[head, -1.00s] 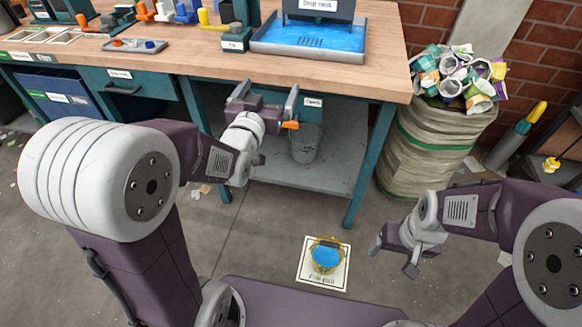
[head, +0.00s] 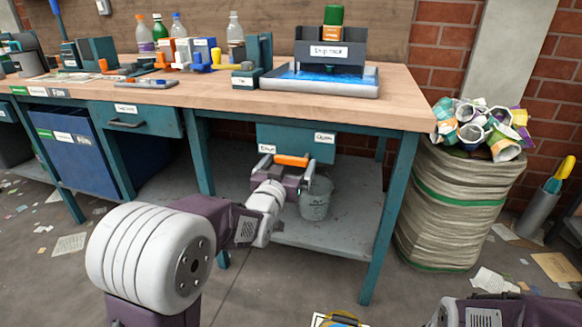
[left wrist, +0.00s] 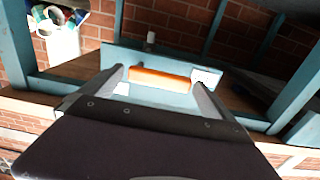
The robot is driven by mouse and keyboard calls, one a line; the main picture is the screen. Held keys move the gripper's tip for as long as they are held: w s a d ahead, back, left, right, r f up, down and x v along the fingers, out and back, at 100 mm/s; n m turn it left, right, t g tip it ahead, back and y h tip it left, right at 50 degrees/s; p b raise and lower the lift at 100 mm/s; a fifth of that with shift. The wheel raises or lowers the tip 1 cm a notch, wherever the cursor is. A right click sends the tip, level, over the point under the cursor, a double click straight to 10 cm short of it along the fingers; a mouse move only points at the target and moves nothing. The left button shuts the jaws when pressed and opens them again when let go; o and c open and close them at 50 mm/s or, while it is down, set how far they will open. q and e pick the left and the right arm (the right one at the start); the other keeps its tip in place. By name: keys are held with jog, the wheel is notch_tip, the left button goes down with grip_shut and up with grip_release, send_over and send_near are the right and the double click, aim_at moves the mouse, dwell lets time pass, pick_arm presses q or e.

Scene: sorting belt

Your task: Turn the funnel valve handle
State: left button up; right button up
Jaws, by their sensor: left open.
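The orange valve handle (head: 292,160) lies level on the front of a teal panel (head: 290,137) under the bench top. My left gripper (head: 287,168) is in front of the panel, open, with one finger on each side of the handle. In the left wrist view the orange handle (left wrist: 160,77) spans most of the gap between the two fingertips of the left gripper (left wrist: 157,82); I cannot tell whether they touch it. My right gripper is out of view; only part of that arm shows at the bottom right.
A grey bucket (head: 316,199) stands on the lower shelf (head: 310,238) just right of my left gripper. A bench leg (head: 389,215) stands to the right, beside a full sack (head: 455,215). A blue-topped tray with a rack (head: 320,88) sits above on the bench.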

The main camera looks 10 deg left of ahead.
pick_arm(q)
jog(key=shift+w, duration=1)
